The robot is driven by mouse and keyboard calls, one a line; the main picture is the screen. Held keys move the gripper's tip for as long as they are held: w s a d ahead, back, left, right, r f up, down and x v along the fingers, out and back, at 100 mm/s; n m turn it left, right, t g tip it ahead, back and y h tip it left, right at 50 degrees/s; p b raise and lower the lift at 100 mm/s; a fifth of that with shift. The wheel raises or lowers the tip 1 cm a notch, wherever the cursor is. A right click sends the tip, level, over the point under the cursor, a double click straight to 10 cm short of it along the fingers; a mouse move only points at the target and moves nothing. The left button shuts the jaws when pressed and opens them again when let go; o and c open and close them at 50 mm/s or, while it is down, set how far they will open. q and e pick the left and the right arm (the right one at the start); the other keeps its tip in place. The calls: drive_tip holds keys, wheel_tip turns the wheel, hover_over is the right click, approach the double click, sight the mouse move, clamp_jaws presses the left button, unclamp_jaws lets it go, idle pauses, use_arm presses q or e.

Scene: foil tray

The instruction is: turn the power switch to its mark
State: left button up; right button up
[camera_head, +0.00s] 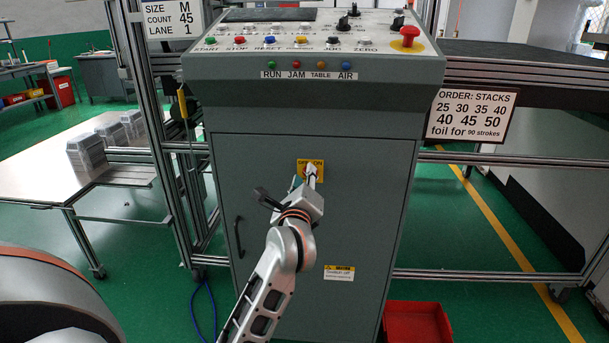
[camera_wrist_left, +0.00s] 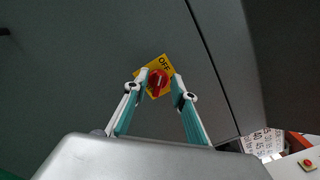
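The power switch is a red knob (camera_wrist_left: 158,83) on a yellow plate (camera_wrist_left: 164,65) marked OFF in the left wrist view. In the head view the plate (camera_head: 303,164) sits on the grey cabinet's front door, and the knob is hidden behind my gripper. My left gripper (camera_head: 311,174) reaches up to the plate. In the left wrist view my left gripper (camera_wrist_left: 160,84) is open, with one finger on each side of the knob and a visible gap to it. Contact cannot be told. My right gripper is not in view.
Above is the control panel (camera_head: 310,65) with buttons and a red emergency stop (camera_head: 407,39). A door handle (camera_head: 239,237) is left of my arm. A red bin (camera_head: 416,322) stands on the floor at right. A metal table (camera_head: 60,165) with foil trays is at left.

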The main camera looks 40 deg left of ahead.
use_arm(q)
drive_tip(key=v, duration=1)
drive_tip(key=shift+s, duration=0.15)
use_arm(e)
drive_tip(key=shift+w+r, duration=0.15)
